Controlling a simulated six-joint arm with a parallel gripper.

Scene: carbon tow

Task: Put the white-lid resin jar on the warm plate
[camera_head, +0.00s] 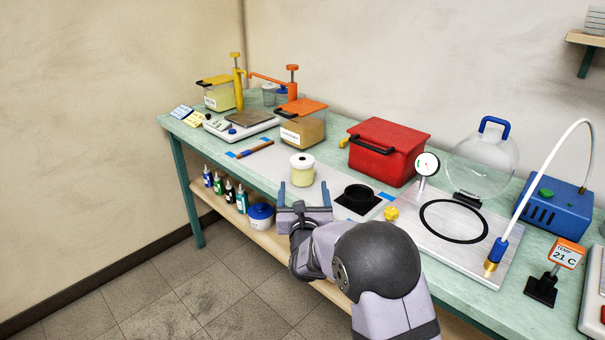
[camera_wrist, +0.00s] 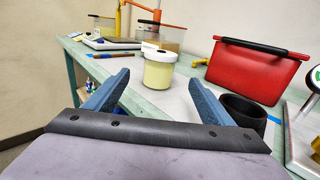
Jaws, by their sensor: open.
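The white-lid resin jar (camera_head: 302,172), with pale yellow contents, stands upright on the pale strip of the bench, left of centre. In the wrist view the jar (camera_wrist: 159,72) stands beyond my fingertips, roughly centred between them. My gripper (camera_head: 304,190) is open and empty at the bench's front edge, its blue fingers spread and pointing toward the jar, apart from it. A white device (camera_head: 596,290), cut off at the right picture edge, may be the warm plate; I cannot tell for sure.
A black cup (camera_head: 358,194) stands right of the jar. A red box (camera_head: 388,148) is behind it. A metal plate with a black ring (camera_head: 453,222), a gauge and a TEMP 21 C sign (camera_head: 566,254) stand further right. An orange-lidded bin (camera_head: 303,128) and scale are behind left.

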